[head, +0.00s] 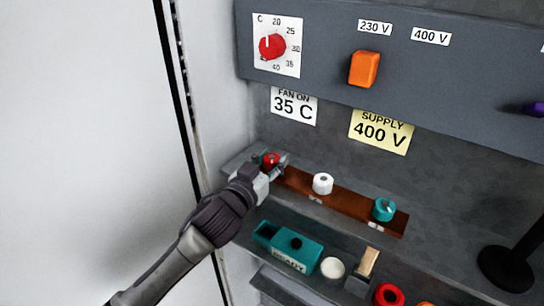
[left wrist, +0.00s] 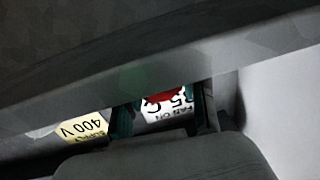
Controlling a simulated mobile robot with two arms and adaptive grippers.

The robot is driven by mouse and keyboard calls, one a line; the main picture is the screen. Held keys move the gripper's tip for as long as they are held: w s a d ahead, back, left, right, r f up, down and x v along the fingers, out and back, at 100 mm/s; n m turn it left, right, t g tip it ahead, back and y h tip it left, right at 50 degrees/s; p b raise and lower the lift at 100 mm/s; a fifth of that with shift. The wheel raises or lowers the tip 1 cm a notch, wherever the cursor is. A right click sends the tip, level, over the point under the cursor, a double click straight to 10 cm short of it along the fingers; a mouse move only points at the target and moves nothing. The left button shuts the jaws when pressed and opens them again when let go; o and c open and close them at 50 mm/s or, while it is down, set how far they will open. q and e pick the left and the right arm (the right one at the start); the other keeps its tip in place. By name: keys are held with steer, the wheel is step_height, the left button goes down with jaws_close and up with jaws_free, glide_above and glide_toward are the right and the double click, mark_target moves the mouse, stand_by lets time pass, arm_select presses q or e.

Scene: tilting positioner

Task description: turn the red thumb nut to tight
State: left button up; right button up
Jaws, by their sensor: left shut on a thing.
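The red thumb nut (head: 270,158) sits at the left end of a brown bar, on a grey shelf. My left gripper (head: 271,165) reaches it from the lower left and is shut on it. A white thumb nut (head: 323,184) and a teal thumb nut (head: 384,209) sit farther right on the brown bar (head: 350,202). The marks that would show how tight the red nut is cannot be made out. My right gripper is not in view.
Above is a grey panel with a red dial (head: 272,47) and an orange switch (head: 364,69). Below the bar are a teal box (head: 290,249), a white round piece (head: 332,268) and a red ring (head: 388,295). A black stand (head: 507,268) is at the right.

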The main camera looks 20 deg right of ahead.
arm_select(q)
steer(key=m+g+h+p, duration=0.2)
steer(key=shift+w+a+r+g, duration=0.1)
steer(key=shift+w+r+g, duration=0.1)
steer(key=shift+g, duration=0.2)
steer(key=shift+f+m+g+h, duration=0.1)
steer(key=shift+m+g+h, duration=0.6)
steer(key=shift+m+g, duration=0.35)
steer(key=m+g+h+b, duration=0.1)
steer(key=m+g, duration=0.1)
steer(key=g, duration=0.1)
steer(key=shift+f+b, duration=0.15)
steer(key=shift+b, duration=0.15)
steer(key=shift+s+m+g+b, duration=0.1)
steer(key=shift+m+g+b, duration=0.6)
steer(key=shift+g, duration=0.55)
steer(key=shift+m+g+h+b, duration=0.3)
steer(key=shift+m+g, duration=0.05)
steer(key=shift+g, duration=0.25)
steer(key=o, duration=1.1)
steer(key=shift+o, duration=0.3)
